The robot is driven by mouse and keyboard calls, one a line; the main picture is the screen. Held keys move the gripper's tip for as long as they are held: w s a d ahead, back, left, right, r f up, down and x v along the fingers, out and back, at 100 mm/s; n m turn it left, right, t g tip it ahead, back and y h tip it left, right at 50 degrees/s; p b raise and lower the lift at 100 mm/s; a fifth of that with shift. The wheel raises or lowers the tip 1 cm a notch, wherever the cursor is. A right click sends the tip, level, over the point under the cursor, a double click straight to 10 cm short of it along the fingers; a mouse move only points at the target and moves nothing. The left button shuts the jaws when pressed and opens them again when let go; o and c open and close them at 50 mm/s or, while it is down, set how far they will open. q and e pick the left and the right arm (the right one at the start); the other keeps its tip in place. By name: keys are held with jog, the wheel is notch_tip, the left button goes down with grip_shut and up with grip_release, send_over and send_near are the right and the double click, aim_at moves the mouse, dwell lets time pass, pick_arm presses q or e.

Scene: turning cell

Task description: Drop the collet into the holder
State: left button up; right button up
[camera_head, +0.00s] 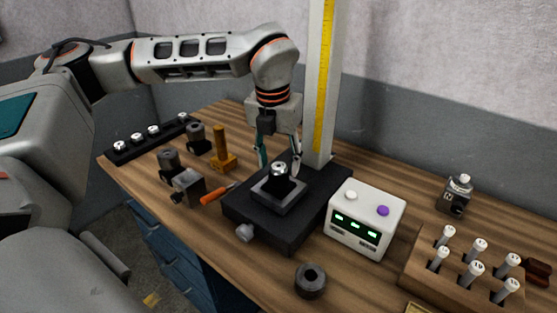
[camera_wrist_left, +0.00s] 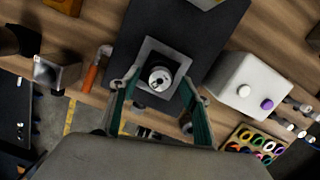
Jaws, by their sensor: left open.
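A silver collet (camera_head: 279,167) sits upright at the top of a dark round holder (camera_head: 279,184), which stands in a square grey block (camera_head: 266,198) on a black base. From above, the collet (camera_wrist_left: 160,77) is round with a dark centre hole, inside the grey square frame (camera_wrist_left: 147,57). How deep it sits is unclear. My left gripper (camera_head: 279,165) points down over it, with one finger on each side. In the left wrist view its two fingers (camera_wrist_left: 160,98) are spread, with gaps to the collet. My right gripper is not in view.
A white box with green displays (camera_head: 364,220) stands right of the black base (camera_head: 247,213). A tall column with a yellow scale (camera_head: 322,80) rises behind it. A black collet rack (camera_head: 120,155), dark holders (camera_head: 168,160) and an orange-handled tool (camera_head: 212,197) lie left. A dark ring (camera_head: 311,281) lies in front.

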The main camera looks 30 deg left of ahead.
pick_arm(q)
jog(key=shift+r, duration=0.1)
jog(key=r, duration=0.5)
jog(key=s+r, duration=0.1)
jog(key=r, duration=0.1)
jog(key=shift+d+r, duration=0.1)
jog(key=shift+r, duration=0.05)
